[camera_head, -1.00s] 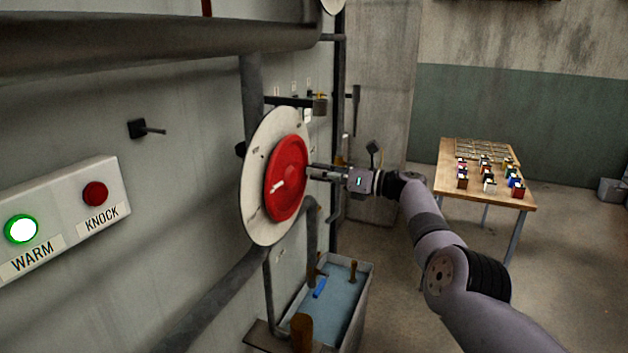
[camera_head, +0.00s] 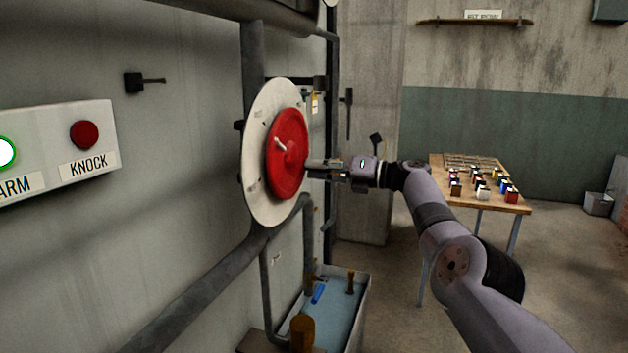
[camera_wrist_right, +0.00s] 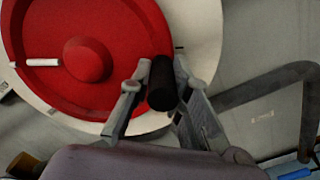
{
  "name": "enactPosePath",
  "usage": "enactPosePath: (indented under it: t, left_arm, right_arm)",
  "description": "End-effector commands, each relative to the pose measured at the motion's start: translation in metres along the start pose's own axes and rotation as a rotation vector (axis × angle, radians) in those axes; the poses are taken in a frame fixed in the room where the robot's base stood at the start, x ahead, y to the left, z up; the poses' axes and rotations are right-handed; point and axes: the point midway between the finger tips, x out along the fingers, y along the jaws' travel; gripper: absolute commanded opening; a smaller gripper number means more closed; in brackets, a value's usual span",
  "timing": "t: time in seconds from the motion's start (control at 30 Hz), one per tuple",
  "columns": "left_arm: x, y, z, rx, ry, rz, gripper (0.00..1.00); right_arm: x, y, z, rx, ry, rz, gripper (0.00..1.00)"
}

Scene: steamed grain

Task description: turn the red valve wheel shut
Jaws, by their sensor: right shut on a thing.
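The red valve wheel (camera_head: 287,165) is mounted on a round pale plate (camera_head: 257,185) on the left wall. A short white pointer (camera_head: 281,145) on it points to the upper left in the head view. The wheel (camera_wrist_right: 110,92) also shows close up in the right wrist view, with the white pointer (camera_wrist_right: 42,62) pointing left. My right gripper (camera_head: 312,167) is at the wheel's right edge. In the right wrist view its fingers (camera_wrist_right: 162,88) are shut on the wheel's black handle (camera_wrist_right: 163,84) near the rim. My left gripper is not in view.
A wall panel (camera_head: 50,150) with WARM and KNOCK buttons is at the left. Pipes (camera_head: 215,290) run around the plate. A basin (camera_head: 362,290) of bluish water stands below. A wooden table (camera_head: 440,172) with small coloured items is at the back right, with open floor around it.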

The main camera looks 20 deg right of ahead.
Motion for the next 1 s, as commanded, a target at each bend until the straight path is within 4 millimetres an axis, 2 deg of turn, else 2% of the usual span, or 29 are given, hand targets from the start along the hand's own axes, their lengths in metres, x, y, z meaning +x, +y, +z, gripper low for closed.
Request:
enactPosePath:
  t: [0.03,0.3,0.97,1.0]
  left_arm:
    - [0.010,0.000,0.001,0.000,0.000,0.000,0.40]
    - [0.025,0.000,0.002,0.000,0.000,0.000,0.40]
    - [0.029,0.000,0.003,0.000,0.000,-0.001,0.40]
    - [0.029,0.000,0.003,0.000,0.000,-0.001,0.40]
  right_arm:
    - [-0.003,-0.009,-0.006,0.022,0.000,-0.010,0.00]
    - [-0.004,-0.014,-0.011,0.133,0.002,-0.013,0.00]
    - [-0.003,-0.014,-0.013,0.197,0.004,-0.009,0.00]
    - [-0.003,-0.014,-0.013,0.197,0.004,-0.009,0.19]
